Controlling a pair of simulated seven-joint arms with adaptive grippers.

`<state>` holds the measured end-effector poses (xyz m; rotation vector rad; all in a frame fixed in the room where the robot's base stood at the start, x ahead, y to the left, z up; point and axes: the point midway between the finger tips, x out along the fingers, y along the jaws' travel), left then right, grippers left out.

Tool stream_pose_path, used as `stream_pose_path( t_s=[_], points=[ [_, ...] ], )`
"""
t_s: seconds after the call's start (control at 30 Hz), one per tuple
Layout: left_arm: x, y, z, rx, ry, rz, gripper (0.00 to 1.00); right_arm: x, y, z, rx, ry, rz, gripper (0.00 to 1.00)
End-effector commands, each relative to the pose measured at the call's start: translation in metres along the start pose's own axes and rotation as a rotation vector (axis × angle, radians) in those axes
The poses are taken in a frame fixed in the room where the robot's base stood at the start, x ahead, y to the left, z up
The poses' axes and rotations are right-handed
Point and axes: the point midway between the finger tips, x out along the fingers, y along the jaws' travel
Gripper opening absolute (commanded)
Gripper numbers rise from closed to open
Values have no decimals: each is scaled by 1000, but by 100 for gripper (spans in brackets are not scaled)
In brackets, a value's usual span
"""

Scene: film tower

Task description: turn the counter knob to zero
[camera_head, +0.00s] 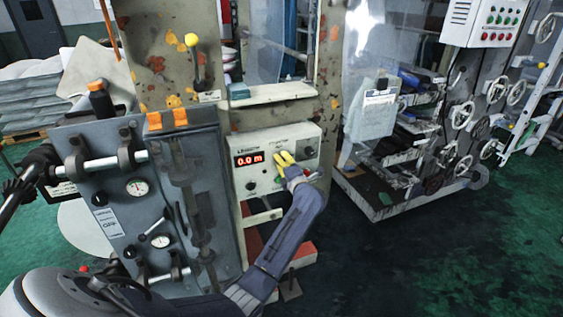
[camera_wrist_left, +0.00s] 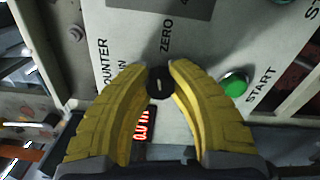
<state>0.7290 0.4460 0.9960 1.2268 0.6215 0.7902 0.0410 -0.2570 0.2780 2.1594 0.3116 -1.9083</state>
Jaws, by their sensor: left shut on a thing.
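The counter knob (camera_wrist_left: 159,82) is a small round black knob with a short light mark, on a pale panel between the words ZERO and COUNTER and a green START button (camera_wrist_left: 235,85). My left gripper's yellow fingers (camera_wrist_left: 158,72) close around the knob from both sides. In the head view the same gripper (camera_head: 286,158) is at the front of the control box (camera_head: 293,135), and its fingers hide the knob. The direction of the knob's mark is hard to read. The red display (camera_head: 248,160) shows 0.0 m. My right gripper is out of view.
A grey cabinet (camera_head: 110,225) with gauges and rods stands left of the control box. A shelf (camera_head: 270,93) juts out above the box. A machine with several handwheels (camera_head: 462,115) stands at the right. Green floor (camera_head: 440,260) is clear at the lower right.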

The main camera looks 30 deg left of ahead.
Motion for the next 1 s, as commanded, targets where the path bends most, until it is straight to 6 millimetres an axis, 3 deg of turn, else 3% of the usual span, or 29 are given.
stream_pose_path(
  t_s=[0.4, 1.0],
  points=[
    [0, 2, 3, 209, -5, 5, 0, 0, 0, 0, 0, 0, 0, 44],
    [-1, 2, 4, 254, -6, 5, 0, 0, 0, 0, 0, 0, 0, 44]
  ],
)
